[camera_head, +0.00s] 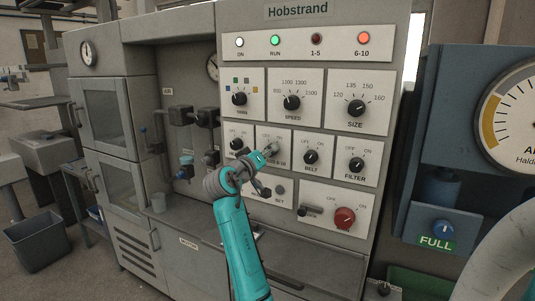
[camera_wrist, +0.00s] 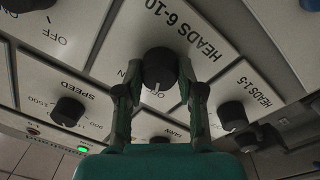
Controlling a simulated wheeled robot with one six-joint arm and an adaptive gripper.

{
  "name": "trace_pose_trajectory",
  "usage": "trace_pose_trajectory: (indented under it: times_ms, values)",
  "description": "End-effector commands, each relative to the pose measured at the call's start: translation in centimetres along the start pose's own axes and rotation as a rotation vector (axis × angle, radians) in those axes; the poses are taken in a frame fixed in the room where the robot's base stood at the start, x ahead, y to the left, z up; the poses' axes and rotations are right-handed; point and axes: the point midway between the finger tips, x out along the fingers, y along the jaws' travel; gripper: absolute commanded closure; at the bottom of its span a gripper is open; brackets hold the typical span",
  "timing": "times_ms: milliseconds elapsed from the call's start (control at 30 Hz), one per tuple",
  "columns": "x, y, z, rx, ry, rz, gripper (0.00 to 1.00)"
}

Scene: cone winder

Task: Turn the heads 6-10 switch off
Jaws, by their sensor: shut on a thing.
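The heads 6-10 switch is a round black knob (camera_wrist: 158,66) with a white pointer line, seen upside down in the wrist view. My gripper (camera_wrist: 159,92) has one finger on each side of this knob and is shut on it. The pointer line runs down in this view, roughly between the two label sides. "ON" shows on the left; the label on the right is partly hidden by a finger. In the head view my gripper (camera_head: 266,152) is at the switch's plate and mostly covers the knob. The 6-10 lamp (camera_head: 364,38) glows orange-red.
The heads 1-5 knob (camera_wrist: 232,115) sits close beside one finger, and the speed knob (camera_wrist: 68,111) is on the other side. The belt knob (camera_head: 311,157) is to the right. A red knob (camera_head: 344,218) sits lower right. The run lamp (camera_head: 275,41) glows green.

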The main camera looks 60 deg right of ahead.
Motion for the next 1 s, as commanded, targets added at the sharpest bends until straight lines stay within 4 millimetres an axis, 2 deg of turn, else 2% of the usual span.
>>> trace_pose_trajectory:
  times_ms: [300, 733, 767, 800, 833, 1000]
  values:
    - [-0.04, -0.07, -0.03, -0.078, 0.005, -0.003, 0.97]
    - [-0.04, -0.09, -0.03, -0.086, 0.005, -0.003, 0.97]
    - [-0.04, -0.09, -0.03, -0.086, 0.005, -0.003, 0.55]
    - [-0.04, -0.09, -0.03, -0.086, 0.005, -0.003, 0.45]
    - [-0.04, -0.08, -0.03, -0.086, 0.005, -0.003, 0.38]
    - [-0.03, -0.05, -0.01, -0.085, 0.004, -0.002, 0.37]
